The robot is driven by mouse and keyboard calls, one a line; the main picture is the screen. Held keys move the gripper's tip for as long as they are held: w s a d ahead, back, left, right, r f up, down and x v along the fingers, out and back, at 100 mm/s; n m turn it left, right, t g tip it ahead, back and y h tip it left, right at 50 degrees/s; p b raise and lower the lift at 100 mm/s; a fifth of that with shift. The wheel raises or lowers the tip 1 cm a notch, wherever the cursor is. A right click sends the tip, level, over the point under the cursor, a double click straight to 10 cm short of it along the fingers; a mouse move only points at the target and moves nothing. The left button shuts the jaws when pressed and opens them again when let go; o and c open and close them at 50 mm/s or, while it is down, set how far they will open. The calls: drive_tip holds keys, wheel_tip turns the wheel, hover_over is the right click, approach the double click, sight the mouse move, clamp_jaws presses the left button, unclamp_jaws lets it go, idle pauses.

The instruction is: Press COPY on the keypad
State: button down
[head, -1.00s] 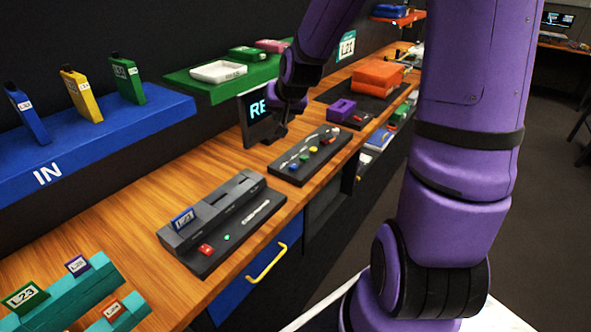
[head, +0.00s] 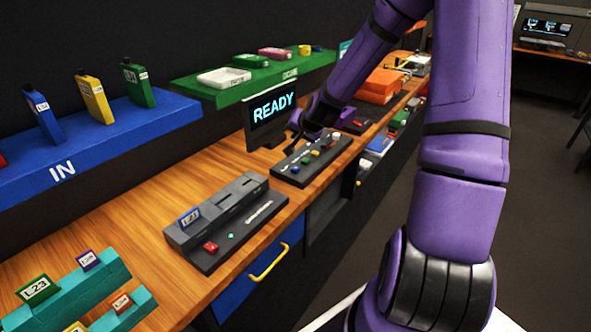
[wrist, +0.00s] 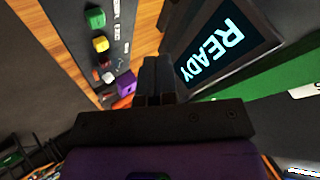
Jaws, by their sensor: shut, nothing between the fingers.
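The keypad (head: 302,176) is a dark panel on the wooden bench with a row of coloured buttons; its labels are too small to read, so I cannot tell which button is COPY. In the wrist view a green button (wrist: 95,18), a yellow button (wrist: 101,43) and a red button (wrist: 104,62) show to the left of my fingers. My gripper (wrist: 155,62) is shut and empty. In the head view my gripper (head: 294,130) is beside the keypad's back edge, in front of the screen, apparently above the panel; contact cannot be told.
A screen (head: 271,108) reading READY stands just behind the keypad. A grey slotted unit (head: 215,213) with a card and red button is nearer on the bench. A green shelf (head: 240,92) and blue IN shelf (head: 120,135) are along the wall.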

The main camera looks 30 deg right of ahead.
sight(297, 168)
drive_tip(key=shift+f, duration=4.4)
drive_tip(key=shift+f, duration=0.15)
drive_tip(key=shift+f, duration=0.25)
drive_tip(key=shift+f, duration=0.5)
drive_tip(key=shift+r, duration=0.95)
drive_tip(key=shift+r, duration=2.5)
